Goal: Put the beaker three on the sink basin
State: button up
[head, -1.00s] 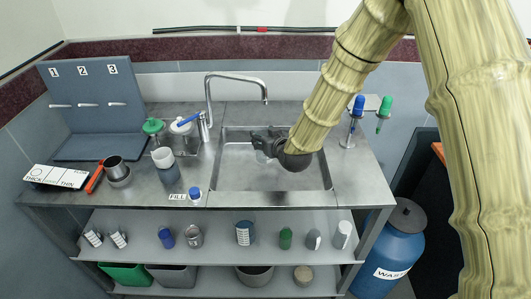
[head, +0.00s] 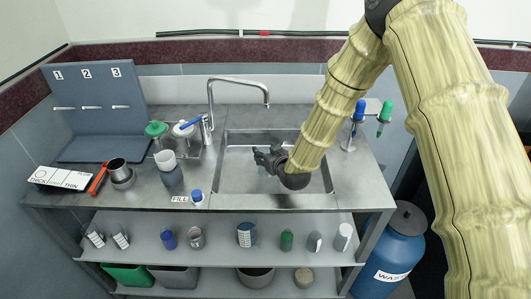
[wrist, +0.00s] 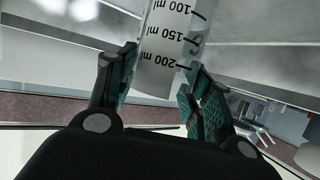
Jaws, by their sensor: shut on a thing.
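In the wrist view my gripper (wrist: 160,85) is shut on a clear beaker (wrist: 168,45) with black volume marks, 100 to 200 ml.
The tall faucet (head: 238,80) arches behind the basin's left side. Blue and green-topped tools (head: 370,112) hang at the back right. The shelf below (head: 215,255) holds several containers.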

jog(key=shift+f, duration=0.15)
jog(key=o, duration=1)
jog(key=shift+r, duration=0.2)
jog(key=b+v, duration=0.2)
jog(key=v, duration=1)
